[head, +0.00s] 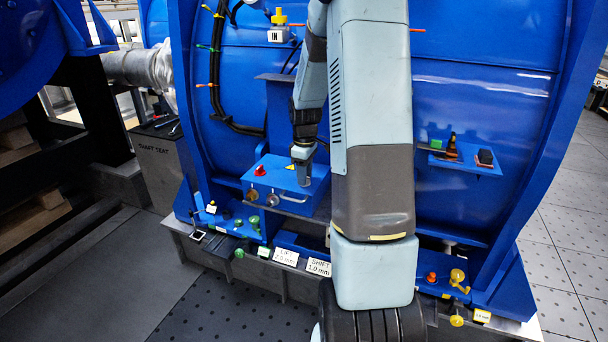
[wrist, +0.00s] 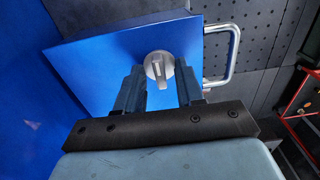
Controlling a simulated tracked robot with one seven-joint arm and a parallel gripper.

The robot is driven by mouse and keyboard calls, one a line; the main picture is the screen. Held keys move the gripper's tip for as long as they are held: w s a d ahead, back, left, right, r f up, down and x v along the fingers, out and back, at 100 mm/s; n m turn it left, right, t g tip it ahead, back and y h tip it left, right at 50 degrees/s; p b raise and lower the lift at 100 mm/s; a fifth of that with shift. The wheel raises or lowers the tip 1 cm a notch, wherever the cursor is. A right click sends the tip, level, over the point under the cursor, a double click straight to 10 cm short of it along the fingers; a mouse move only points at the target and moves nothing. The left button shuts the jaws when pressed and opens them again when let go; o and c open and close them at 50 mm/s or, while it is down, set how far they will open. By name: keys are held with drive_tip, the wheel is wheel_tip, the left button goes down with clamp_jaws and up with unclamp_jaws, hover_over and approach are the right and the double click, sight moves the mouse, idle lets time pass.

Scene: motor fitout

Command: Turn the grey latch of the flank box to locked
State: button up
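The flank box (head: 315,187) is a blue box on the front of the large blue motor housing. Its blue face (wrist: 95,70) fills the middle of the wrist view. The grey latch (wrist: 157,66) is a round knob with a raised bar, which points roughly along the fingers, slightly tilted. My gripper (wrist: 160,80) is open, with one finger on each side of the latch's near part; I cannot tell whether they touch it. In the head view my gripper (head: 302,172) points down at the box, and the latch is hidden.
A metal handle (head: 293,199) sticks out from the box front; it also shows in the wrist view (wrist: 235,55). A red button (head: 260,170) and several knobs are left of my gripper. A small shelf (head: 465,160) with parts is at right.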

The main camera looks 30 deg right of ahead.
drive_tip(key=shift+c, duration=0.4)
drive_tip(key=c, duration=0.6)
drive_tip(key=shift+a, duration=0.15)
clamp_jaws()
